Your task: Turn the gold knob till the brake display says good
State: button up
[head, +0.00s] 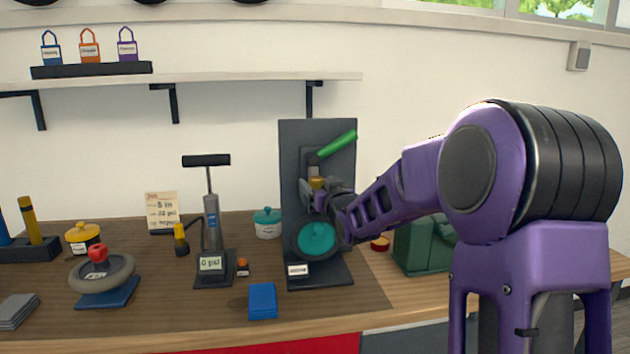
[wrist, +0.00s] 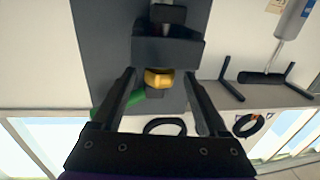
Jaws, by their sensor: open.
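The gold knob (head: 317,182) sits on the dark upright brake stand (head: 290,160), below a green lever (head: 338,144) and above a teal disc (head: 317,238). My gripper (head: 322,194) is at the stand, partly covering the knob. In the wrist view the gold knob (wrist: 159,79) lies between the two fingers of my open gripper (wrist: 161,78). Gaps show on both sides of it. A small white plate (head: 298,269) is on the stand's base; its text is too small to read. I see no readable brake display.
A pump with a "0 psi" display (head: 210,263) stands left of the stand, with a blue block (head: 262,300) in front. A teal pot (head: 267,222) is close behind. A green case (head: 424,246) is to the right. A shelf (head: 200,77) runs above.

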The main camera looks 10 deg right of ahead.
grip_shut()
dwell(0.4)
jog(key=shift+a+m+h, duration=0.2)
jog(key=shift+m+h, duration=0.3)
jog(key=shift+h, duration=0.3)
jog(key=shift+a+m+h+b, duration=0.2)
jog(key=shift+m+h+b, duration=0.2)
jog(key=shift+h, duration=0.3)
jog(key=shift+a+r+m+h, duration=0.1)
jog(key=shift+m+h, duration=0.5)
jog(key=shift+h, duration=0.3)
jog(key=m+h+p, duration=0.2)
jog(key=h, duration=0.1)
jog(key=shift+a+g+p, duration=0.15)
jog(key=shift+g+p, duration=0.15)
jog(key=shift+m+h+p, duration=0.4)
jog(key=shift+h+p, duration=0.1)
jog(key=shift+h, duration=0.1)
jog(key=shift+m+g+h+p, duration=0.3)
jog(key=shift+g+h, duration=0.1)
jog(key=shift+h, duration=0.1)
